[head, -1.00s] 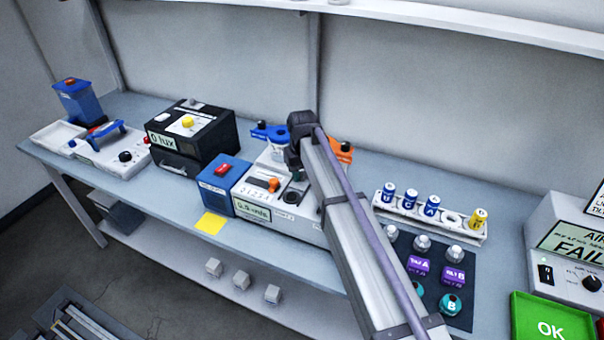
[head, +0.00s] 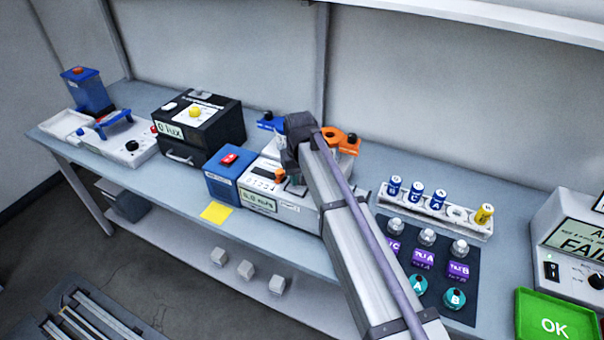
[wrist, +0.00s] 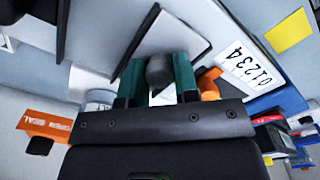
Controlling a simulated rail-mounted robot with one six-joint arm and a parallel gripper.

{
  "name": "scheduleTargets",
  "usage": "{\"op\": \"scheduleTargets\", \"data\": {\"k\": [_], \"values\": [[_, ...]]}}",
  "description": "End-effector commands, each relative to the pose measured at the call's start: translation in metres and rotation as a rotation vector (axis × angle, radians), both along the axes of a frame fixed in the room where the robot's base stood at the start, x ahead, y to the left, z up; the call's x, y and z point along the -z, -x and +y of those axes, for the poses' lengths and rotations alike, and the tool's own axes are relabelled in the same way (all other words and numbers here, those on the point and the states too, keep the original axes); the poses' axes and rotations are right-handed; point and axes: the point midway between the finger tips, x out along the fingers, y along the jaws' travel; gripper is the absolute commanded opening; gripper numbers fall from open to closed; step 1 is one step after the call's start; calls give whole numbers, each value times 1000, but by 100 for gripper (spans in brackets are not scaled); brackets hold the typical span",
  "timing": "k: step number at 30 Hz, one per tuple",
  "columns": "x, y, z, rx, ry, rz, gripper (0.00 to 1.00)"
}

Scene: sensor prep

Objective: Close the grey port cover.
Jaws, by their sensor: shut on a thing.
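In the wrist view my gripper (wrist: 158,78) has its two green fingers on either side of a dark grey knob (wrist: 159,70). The knob stands in front of a grey plate with a pale edge (wrist: 176,42), which I take for the grey port cover. In the head view my gripper (head: 296,177) is low over the white instrument (head: 273,203), just right of its orange knob (head: 279,175). My arm hides the port area there, so how far the cover is open cannot be told. The orange knob also shows in the wrist view (wrist: 208,84).
A blue box with a red switch (head: 226,176) adjoins the instrument on the left. An orange holder (head: 345,140) stands behind my gripper. A battery rack (head: 437,210) and dark mat (head: 398,268) lie right. A yellow note (head: 216,212) lies in front.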

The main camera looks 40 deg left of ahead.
Motion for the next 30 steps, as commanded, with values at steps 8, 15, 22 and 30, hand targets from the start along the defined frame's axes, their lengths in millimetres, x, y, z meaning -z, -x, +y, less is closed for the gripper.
{"op": "scheduleTargets", "data": {"k": [8, 15, 22, 30], "values": [[1, 3, -1, -1, 4, 6, 52], [0, 2, -1, -1, 3, 4, 55], [-27, 2, -1, -1, 3, 4, 55], [-95, 2, -1, -1, 3, 4, 55]]}}
